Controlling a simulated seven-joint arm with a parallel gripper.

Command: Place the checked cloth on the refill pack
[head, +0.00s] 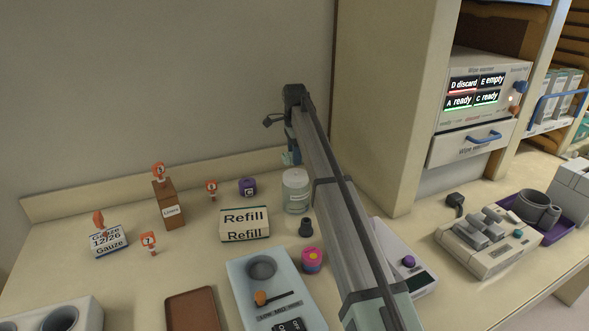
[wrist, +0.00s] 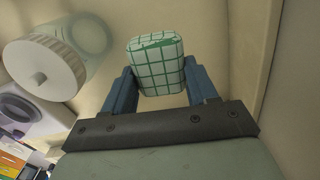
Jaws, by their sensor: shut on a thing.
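In the wrist view, my gripper (wrist: 160,88) is shut on a folded checked cloth (wrist: 157,62), pale with green lines, held between the two blue fingers. In the head view, my gripper (head: 291,157) hangs at the far end of my arm, just above and behind the lidded white jar (head: 297,190); the cloth is hard to make out there. The refill pack (head: 244,223), a white box marked Refill, stands on the counter to the left of the jar, apart from my gripper. Its top appears bare.
A purple round item (head: 247,186) stands behind the refill pack. A dark small cup (head: 306,227) and a pink round pot (head: 312,260) are to its right. A brown box (head: 169,205) and a gauze pack (head: 109,240) stand left. The wall is close behind.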

